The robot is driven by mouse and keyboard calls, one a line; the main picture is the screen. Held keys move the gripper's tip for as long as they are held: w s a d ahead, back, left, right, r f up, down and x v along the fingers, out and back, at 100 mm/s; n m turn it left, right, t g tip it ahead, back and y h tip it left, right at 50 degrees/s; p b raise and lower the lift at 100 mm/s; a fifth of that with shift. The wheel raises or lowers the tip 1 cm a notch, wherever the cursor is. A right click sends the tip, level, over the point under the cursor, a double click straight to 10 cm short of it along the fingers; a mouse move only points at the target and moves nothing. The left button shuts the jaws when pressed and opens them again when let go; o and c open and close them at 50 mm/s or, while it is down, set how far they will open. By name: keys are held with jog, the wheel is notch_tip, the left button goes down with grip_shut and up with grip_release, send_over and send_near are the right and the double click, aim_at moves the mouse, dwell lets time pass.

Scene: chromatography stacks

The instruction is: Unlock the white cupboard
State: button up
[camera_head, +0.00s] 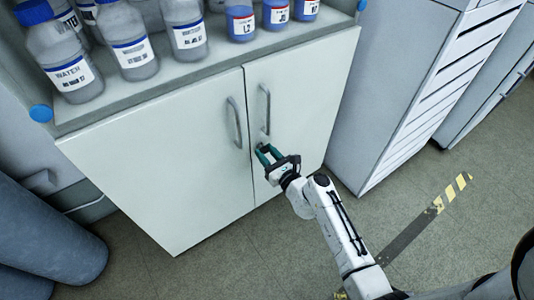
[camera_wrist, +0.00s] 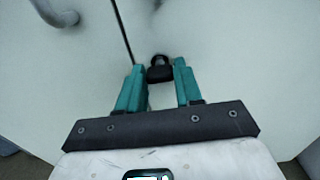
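The white cupboard (camera_head: 160,165) has two closed doors, each with a curved grey handle near the middle seam. The left handle (camera_head: 234,122) and right handle (camera_head: 265,108) stand side by side. My gripper (camera_head: 266,153) is at the right door, just below its handle. In the wrist view its teal fingers are open, one on each side of a small dark key-like piece (camera_wrist: 160,69) on the door face. Narrow gaps seem to show beside the piece; I cannot tell whether either finger touches it. In the head view the gripper hides this piece.
Several labelled bottles (camera_head: 133,58) stand on the cupboard top. A white drawer unit (camera_head: 385,85) stands to the right. Blue-grey cylinders (camera_head: 45,235) stand at the lower left. The floor (camera_head: 240,255) before the cupboard is clear, with a yellow-black strip (camera_head: 454,192) at right.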

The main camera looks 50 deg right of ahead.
jog(key=c, duration=0.6)
jog(key=shift+n, duration=0.3)
jog(key=n+b, duration=0.7)
jog(key=n, duration=1)
jog(key=shift+n, duration=0.3)
jog(key=o, duration=1.1)
jog(key=shift+c, duration=0.2)
